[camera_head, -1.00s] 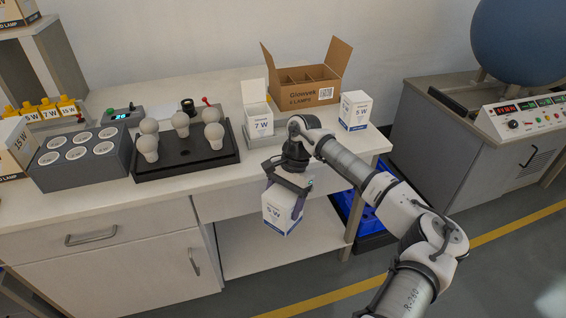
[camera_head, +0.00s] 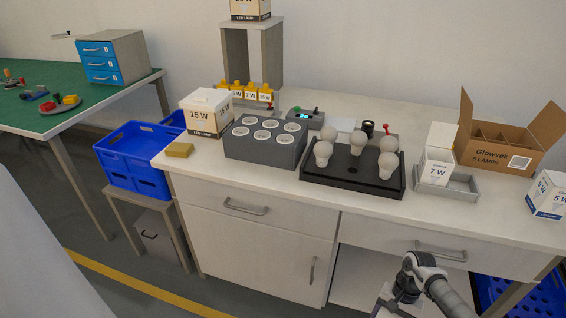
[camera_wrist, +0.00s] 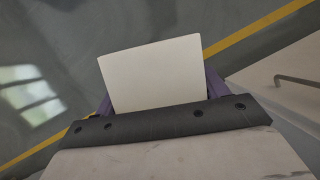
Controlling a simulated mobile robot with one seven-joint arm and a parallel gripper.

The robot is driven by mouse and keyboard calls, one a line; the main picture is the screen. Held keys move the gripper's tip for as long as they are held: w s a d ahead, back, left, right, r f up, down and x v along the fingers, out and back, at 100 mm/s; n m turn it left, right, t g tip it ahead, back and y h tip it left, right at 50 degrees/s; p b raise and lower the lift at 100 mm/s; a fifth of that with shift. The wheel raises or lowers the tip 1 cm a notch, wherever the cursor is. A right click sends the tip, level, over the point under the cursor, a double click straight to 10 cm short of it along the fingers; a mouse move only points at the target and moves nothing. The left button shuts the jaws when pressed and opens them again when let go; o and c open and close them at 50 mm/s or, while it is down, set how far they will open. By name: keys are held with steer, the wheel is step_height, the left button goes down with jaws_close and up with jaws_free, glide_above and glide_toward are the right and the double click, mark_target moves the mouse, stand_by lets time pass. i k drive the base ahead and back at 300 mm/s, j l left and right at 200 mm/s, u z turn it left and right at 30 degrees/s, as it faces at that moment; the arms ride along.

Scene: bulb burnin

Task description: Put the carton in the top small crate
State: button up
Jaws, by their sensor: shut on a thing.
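My gripper (camera_wrist: 158,96) is shut on a white carton (camera_wrist: 152,72), which fills the space between the purple fingers in the wrist view. Its plain top faces the camera, and no label shows. In the head view my gripper (camera_head: 384,300) is at the bottom edge, in front of the bench, and the carton is cut off below the picture. A blue crate (camera_head: 137,178) stands on a small stand left of the bench, far to the left of my gripper. Another blue crate (camera_head: 510,296) is low under the bench at the right, partly cut off.
The white bench (camera_head: 240,190) holds a 15 W carton (camera_head: 203,118), a grey socket block (camera_head: 262,150), a black tray of bulbs (camera_head: 350,178), a 7 W carton (camera_head: 436,168) and an open brown box (camera_head: 500,140). A green table (camera_head: 60,120) stands at far left.

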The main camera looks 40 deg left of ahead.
mark_target(146, 153)
steer(key=k+j, duration=0.15)
steer(key=j, duration=0.5)
steer(key=k+j, duration=0.15)
steer(key=j, duration=0.5)
steer(key=k+j, duration=0.15)
steer(key=j, duration=0.5)
steer(key=k+j, duration=0.15)
steer(key=j, duration=0.5)
steer(key=k+j, duration=0.15)
steer(key=j, duration=0.5)
steer(key=k+j, duration=0.15)
steer(key=j, duration=0.5)
steer(key=k+j, duration=0.15)
steer(key=j, duration=0.5)
steer(key=k+j, duration=0.15)
steer(key=j, duration=0.55)
steer(key=l+u, duration=0.05)
